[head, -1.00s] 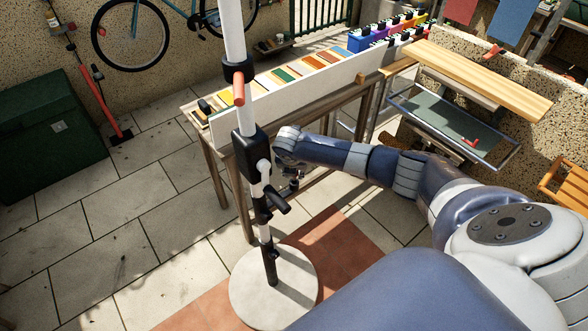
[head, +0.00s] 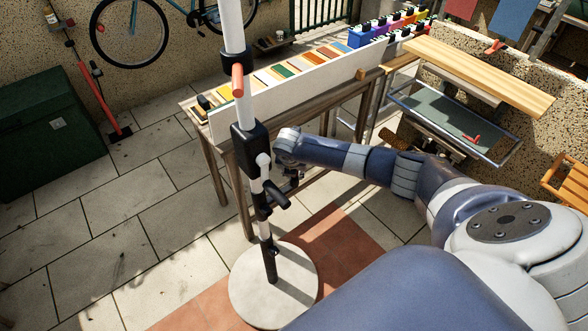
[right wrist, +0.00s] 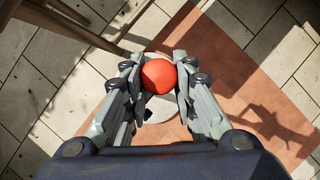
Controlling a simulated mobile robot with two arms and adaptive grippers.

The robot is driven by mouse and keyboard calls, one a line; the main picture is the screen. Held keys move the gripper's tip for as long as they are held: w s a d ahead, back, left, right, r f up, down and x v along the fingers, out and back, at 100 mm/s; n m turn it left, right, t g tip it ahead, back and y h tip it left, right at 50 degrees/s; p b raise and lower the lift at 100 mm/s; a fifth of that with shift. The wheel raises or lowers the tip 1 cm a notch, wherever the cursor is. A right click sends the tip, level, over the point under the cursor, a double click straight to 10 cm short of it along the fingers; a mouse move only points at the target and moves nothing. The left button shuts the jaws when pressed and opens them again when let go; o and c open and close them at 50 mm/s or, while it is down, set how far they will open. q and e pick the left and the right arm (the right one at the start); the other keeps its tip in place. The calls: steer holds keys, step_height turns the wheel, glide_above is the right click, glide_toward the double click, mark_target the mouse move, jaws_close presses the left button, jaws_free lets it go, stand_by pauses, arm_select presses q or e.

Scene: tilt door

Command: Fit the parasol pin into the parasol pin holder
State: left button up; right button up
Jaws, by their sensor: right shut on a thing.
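The parasol pole (head: 231,28) stands upright on a round pale base (head: 300,300) in the head view. It carries a black block (head: 249,148), and an orange-red cylinder (head: 238,82) shows at the collar above it. I cannot tell which fitting is the pin holder. My right gripper (head: 290,182) is just right of the pole, below the block, partly hidden in shadow. In the right wrist view, the right gripper (right wrist: 159,92) is shut on a round orange-red head, apparently the parasol pin (right wrist: 159,75). The pin's shaft is hidden. My left gripper is out of view.
A wooden table (head: 212,165) with a white board and several coloured pieces stands behind the pole. A metal trolley (head: 450,120) is at the right. A dark green box (head: 50,125) stands at the left. Tiled floor (head: 110,235) is clear left of the pole.

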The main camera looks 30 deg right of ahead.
steer(key=shift+f+b, duration=0.4)
steer(key=shift+f, duration=0.3)
steer(key=o, duration=1.1)
steer(key=shift+o, duration=0.2)
steer(key=shift+r, duration=0.1)
steer(key=shift+r, duration=0.1)
step_height(320, 180, up, 10)
steer(key=shift+f, duration=0.1)
steer(key=shift+s+f, duration=0.1)
